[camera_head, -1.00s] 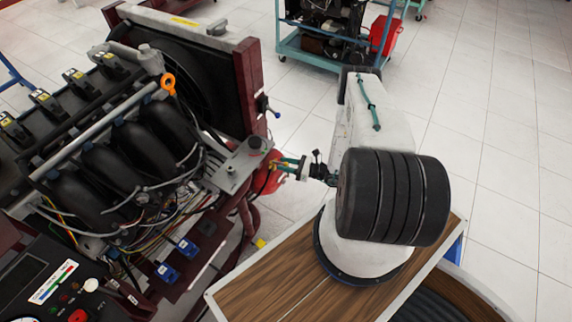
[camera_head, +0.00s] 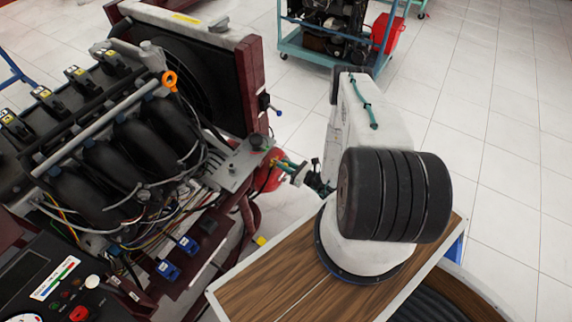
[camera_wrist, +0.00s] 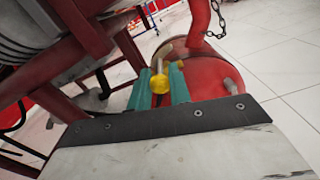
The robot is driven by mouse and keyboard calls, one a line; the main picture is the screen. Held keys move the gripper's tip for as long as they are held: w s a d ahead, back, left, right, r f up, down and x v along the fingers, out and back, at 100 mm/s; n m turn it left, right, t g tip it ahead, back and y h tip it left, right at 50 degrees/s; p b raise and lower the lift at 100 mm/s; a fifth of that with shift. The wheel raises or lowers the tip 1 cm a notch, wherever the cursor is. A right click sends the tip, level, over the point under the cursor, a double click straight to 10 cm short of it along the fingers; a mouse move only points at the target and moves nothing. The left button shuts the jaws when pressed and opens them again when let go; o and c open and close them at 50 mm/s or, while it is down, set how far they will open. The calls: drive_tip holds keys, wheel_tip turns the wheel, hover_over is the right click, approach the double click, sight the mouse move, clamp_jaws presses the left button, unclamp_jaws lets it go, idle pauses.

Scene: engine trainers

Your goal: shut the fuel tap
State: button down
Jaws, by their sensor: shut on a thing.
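The fuel tap shows in the wrist view as a small yellow and brass fitting (camera_wrist: 159,84), with a rounded yellow end facing me and a brass piece reaching up behind it. It stands at the red fuel tank (camera_wrist: 222,70). My gripper (camera_wrist: 160,80) has its two teal fingers closed on either side of the fitting, shut on it. In the head view my gripper (camera_head: 281,163) is beside the engine stand, in front of the red tank (camera_head: 264,173). The tap is too small and covered there to make out, and its exact handle angle is unclear.
The engine trainer (camera_head: 120,165) with its dark red frame fills the left. A chain (camera_wrist: 218,18) hangs by the tank's red pipe. Another trainer on a teal cart (camera_head: 335,50) stands at the back. Tiled floor (camera_head: 500,130) at the right is clear.

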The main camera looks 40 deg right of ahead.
drive_tip(key=c, duration=1.4)
unclamp_jaws()
drive_tip(key=v, duration=0.7)
drive_tip(key=shift+s, duration=0.4)
